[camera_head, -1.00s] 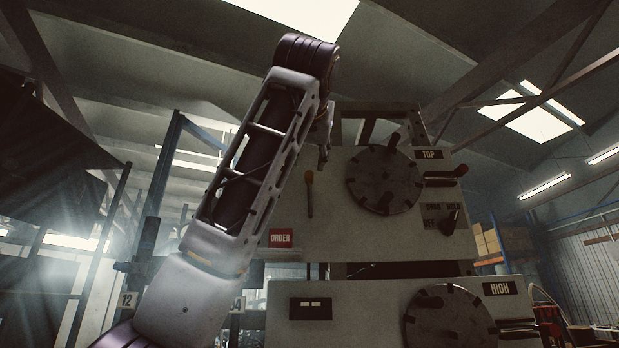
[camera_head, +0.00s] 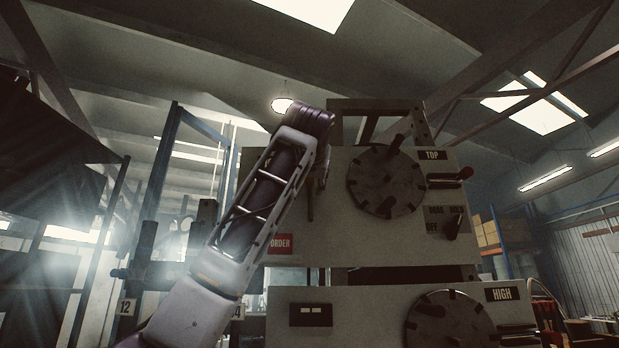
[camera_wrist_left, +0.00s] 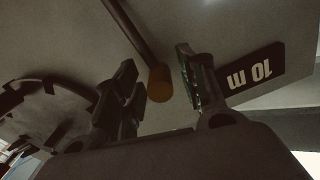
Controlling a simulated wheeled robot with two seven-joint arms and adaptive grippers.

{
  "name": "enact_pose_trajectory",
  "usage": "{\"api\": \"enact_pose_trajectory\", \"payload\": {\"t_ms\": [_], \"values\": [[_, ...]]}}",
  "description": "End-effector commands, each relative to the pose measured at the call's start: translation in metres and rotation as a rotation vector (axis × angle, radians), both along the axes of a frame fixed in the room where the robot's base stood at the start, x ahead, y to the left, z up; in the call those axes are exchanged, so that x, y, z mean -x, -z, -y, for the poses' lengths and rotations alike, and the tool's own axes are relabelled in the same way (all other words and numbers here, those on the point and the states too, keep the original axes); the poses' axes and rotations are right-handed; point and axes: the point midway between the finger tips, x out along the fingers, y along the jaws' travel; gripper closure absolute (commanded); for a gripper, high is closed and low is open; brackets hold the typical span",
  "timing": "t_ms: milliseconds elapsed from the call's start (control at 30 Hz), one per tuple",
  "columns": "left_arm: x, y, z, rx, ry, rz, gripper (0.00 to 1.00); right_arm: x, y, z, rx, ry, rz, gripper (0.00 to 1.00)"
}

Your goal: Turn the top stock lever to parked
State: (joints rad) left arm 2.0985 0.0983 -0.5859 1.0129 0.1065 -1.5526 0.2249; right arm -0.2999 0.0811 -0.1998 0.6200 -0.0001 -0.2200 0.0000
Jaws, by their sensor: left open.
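The lever on the upper TOP panel (camera_head: 405,237) is a thin dark rod with an orange-brown knob. In the head view my left gripper (camera_head: 319,178) covers its knob, and only the lower rod (camera_head: 310,207) shows, hanging about straight down. In the left wrist view the knob (camera_wrist_left: 160,86) sits between the spread fingers of my left gripper (camera_wrist_left: 156,72), with gaps on both sides. The gripper is open and holds nothing. I see no parked mark on the panel. My right gripper is not in view.
A slotted dial (camera_head: 385,182) is just right of the lever. A red ORDER label (camera_head: 280,244) is lower left.

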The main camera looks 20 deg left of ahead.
Motion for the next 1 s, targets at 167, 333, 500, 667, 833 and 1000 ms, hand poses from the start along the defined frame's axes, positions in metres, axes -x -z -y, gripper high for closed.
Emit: {"api": "enact_pose_trajectory", "payload": {"t_ms": [167,333,500,667,833,1000], "values": [[-0.0065,-0.0003,-0.0019,0.000,0.000,0.000,0.59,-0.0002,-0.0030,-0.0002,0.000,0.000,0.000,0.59],[-0.0074,0.0002,-0.0021,0.000,0.000,0.000,0.59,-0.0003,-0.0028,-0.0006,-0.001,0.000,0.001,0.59],[-0.0073,0.0003,-0.0021,0.000,0.000,0.000,0.63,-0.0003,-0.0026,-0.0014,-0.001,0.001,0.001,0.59],[-0.0072,0.0003,-0.0020,0.000,0.000,0.000,0.83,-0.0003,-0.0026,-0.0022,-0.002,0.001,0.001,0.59],[-0.0071,0.0002,-0.0022,0.000,0.000,0.000,1.00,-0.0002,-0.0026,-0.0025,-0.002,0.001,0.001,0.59],[-0.0071,0.0002,-0.0022,-0.001,0.000,0.000,1.00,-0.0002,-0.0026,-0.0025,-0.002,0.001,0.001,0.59]]}}
